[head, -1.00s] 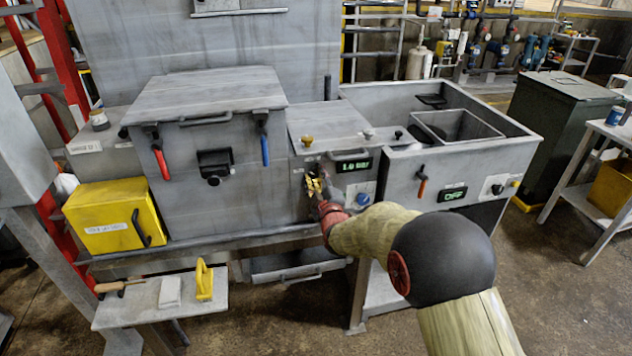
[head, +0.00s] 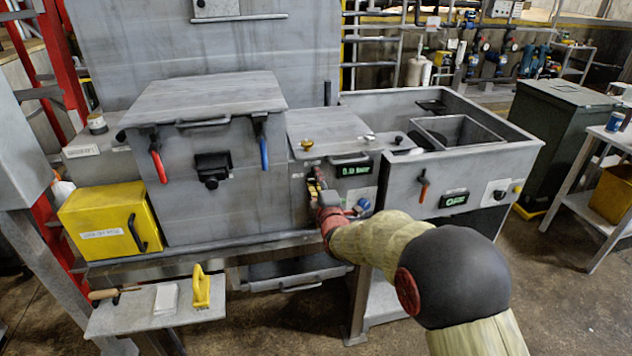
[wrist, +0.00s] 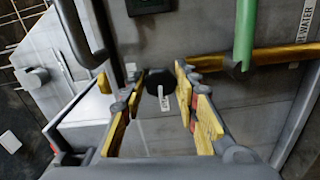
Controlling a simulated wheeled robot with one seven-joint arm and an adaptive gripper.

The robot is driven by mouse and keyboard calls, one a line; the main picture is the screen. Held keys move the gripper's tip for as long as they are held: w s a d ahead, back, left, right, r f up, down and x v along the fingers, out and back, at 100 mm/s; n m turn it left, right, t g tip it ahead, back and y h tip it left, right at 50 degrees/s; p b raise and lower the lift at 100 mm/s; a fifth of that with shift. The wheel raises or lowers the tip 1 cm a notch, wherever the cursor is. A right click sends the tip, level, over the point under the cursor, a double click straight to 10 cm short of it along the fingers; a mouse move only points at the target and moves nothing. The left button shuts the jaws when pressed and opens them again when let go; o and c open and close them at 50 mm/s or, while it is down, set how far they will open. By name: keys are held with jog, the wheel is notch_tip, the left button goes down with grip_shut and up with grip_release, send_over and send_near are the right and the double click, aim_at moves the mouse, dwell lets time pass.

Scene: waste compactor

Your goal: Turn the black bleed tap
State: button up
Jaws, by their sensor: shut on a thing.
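The black bleed tap (wrist: 158,82) shows in the wrist view as a small dark knob with a white tag just below it. My gripper (wrist: 160,78) has its yellow-padded fingers on either side of the tap and is shut on it. In the head view my gripper (head: 315,186) is at the front of the grey machine, below and left of a small green-lit display (head: 352,168). The tap is hidden there behind my gripper and wrist. The display appears to read a low bar value; its digits are blurred.
A blue knob (head: 362,206) sits right of my gripper. A red lever (head: 158,165) and a blue lever (head: 263,150) hang on the large box at left. In the wrist view, a green bar (wrist: 243,35) and a dark handle (wrist: 84,35) flank the tap.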

jog(key=shift+a, duration=0.1)
jog(key=o, duration=1.1)
jog(key=shift+s, duration=0.1)
jog(key=v, duration=1.2)
